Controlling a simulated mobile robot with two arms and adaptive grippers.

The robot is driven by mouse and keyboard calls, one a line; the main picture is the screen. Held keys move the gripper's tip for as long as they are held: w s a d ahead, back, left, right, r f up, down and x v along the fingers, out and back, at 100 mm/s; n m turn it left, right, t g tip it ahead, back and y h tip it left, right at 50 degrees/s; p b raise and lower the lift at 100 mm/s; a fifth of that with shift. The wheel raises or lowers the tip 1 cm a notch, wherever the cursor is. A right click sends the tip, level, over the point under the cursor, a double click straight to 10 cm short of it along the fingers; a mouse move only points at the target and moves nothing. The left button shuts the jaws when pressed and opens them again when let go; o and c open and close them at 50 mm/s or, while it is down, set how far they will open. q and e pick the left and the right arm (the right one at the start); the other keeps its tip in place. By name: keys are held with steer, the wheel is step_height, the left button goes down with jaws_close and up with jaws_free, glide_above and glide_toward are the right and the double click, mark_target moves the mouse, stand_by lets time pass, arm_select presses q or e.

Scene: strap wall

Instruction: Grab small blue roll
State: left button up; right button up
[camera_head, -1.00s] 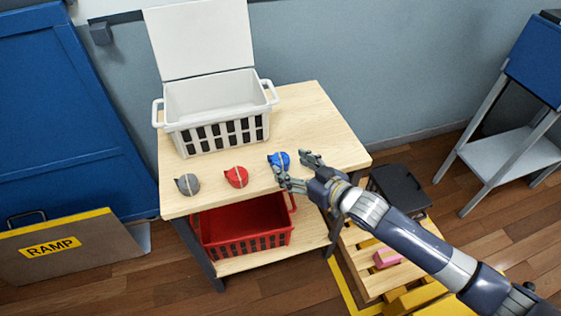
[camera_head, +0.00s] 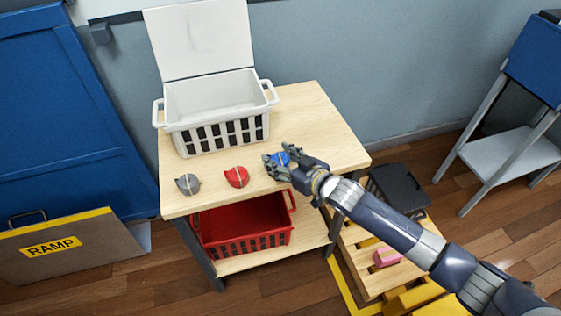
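The small blue roll (camera_head: 281,159) lies on the wooden table top, the rightmost of three small rolls in a row. My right gripper (camera_head: 277,157) is at the blue roll, with its fingers spread on either side of it. The fingers look open, and part of the roll is hidden by them. I cannot tell whether they touch it. My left gripper is not in view.
A red roll (camera_head: 236,177) and a grey roll (camera_head: 188,184) lie to the left. A white basket (camera_head: 212,100) with a raised lid stands at the back of the table (camera_head: 315,110). A red crate (camera_head: 243,228) sits on the lower shelf.

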steer(key=c, duration=0.4)
steer(key=shift+r, duration=0.15)
